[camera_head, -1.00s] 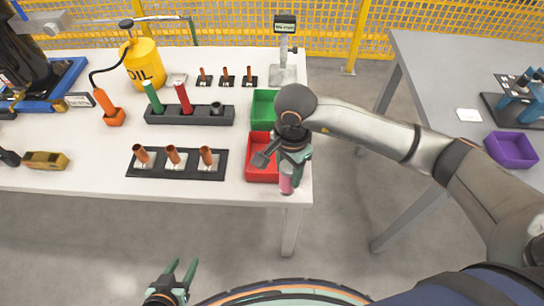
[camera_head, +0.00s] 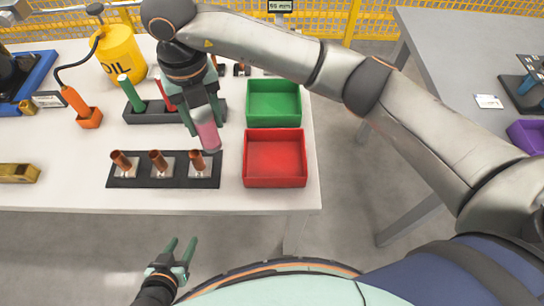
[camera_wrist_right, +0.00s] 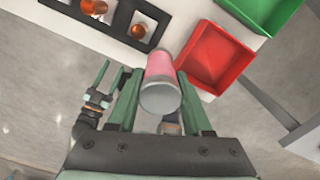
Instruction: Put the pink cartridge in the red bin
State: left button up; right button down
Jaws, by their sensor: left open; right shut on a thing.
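The pink cartridge (camera_head: 208,135) is held between the fingers of my right gripper (camera_head: 205,125), which is shut on it. It hangs above the table, left of the red bin and near the black tray of copper parts. In the right wrist view the cartridge (camera_wrist_right: 160,82) shows its pink side and grey end between the fingers (camera_wrist_right: 160,100). The red bin (camera_head: 275,183) is empty on the table's right front corner; it also shows in the right wrist view (camera_wrist_right: 205,80). My left gripper (camera_head: 178,250) is open and empty, in front of the table's edge.
A green bin (camera_head: 274,119) stands directly behind the red bin. A black tray (camera_head: 125,183) with copper parts lies left of it. A dark rack (camera_head: 145,117) with green and red cylinders and a yellow oil can (camera_head: 120,55) stand further back.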

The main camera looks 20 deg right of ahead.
jog(key=shift+a+r+m, duration=0.1)
jog(key=shift+a+m, duration=0.05)
jog(key=shift+m, duration=0.15)
jog(key=shift+w+d, duration=0.1)
jog(key=shift+d, duration=0.2)
jog(key=d+f, duration=0.4)
jog(key=s+d+f, duration=0.1)
jog(key=d+f, duration=0.3)
jog(key=d, duration=0.1)
jog(key=d+f+p, duration=0.1)
jog(key=d+f, duration=0.3)
jog(key=shift+s+d+f, duration=0.15)
jog(key=shift+s+f, duration=0.05)
jog(key=shift+f, duration=0.2)
jog(key=shift+f, duration=0.1)
jog(key=shift+f, duration=0.15)
jog(key=shift+c, duration=1.7)
grip_release()
